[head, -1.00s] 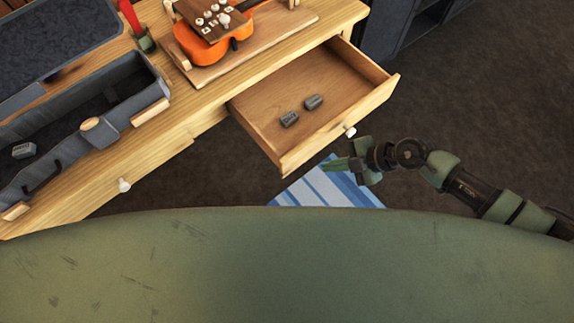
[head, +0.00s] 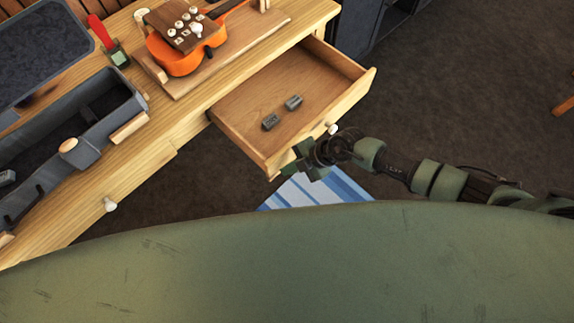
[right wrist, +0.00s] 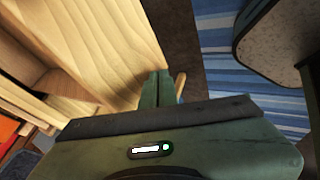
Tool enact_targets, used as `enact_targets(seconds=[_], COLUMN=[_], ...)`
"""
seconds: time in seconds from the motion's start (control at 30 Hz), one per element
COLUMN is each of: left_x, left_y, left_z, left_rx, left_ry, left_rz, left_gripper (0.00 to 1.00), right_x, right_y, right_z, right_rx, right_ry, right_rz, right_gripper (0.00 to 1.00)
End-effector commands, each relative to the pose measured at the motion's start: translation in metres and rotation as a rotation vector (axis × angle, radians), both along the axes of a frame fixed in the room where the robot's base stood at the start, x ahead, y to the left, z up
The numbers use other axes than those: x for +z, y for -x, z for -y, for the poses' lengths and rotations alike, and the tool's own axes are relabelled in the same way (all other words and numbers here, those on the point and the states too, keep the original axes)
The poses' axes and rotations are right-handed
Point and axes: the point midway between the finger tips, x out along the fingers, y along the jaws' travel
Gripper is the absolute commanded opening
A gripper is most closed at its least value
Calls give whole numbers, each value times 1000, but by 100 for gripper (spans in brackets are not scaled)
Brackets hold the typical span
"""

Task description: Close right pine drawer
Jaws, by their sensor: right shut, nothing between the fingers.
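My left gripper is not in view.
An orange ukulele (head: 180,55) rests on a wooden stand on the bench. A dark open case (head: 105,115) lies to the left. A blue striped rug (head: 315,190) is on the floor below the drawer.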

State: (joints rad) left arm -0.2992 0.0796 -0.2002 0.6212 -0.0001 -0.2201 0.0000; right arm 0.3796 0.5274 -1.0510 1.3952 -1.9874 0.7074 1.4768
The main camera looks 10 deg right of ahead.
Motion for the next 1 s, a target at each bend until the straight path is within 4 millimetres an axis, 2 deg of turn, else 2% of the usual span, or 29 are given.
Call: enact_targets(seconds=[0.63,0.77,1.0], left_x=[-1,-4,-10], left_y=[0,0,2], left_z=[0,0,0], left_rx=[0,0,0], left_ry=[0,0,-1], left_rz=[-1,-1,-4], left_gripper=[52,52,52], right_x=[0,0,1], right_y=[-12,-24,-61], right_z=[-9,-19,-48], right_rx=[-1,-1,-1], right_ry=[-1,-2,-5], right_rz=[1,2,4], right_gripper=[0,0,0])
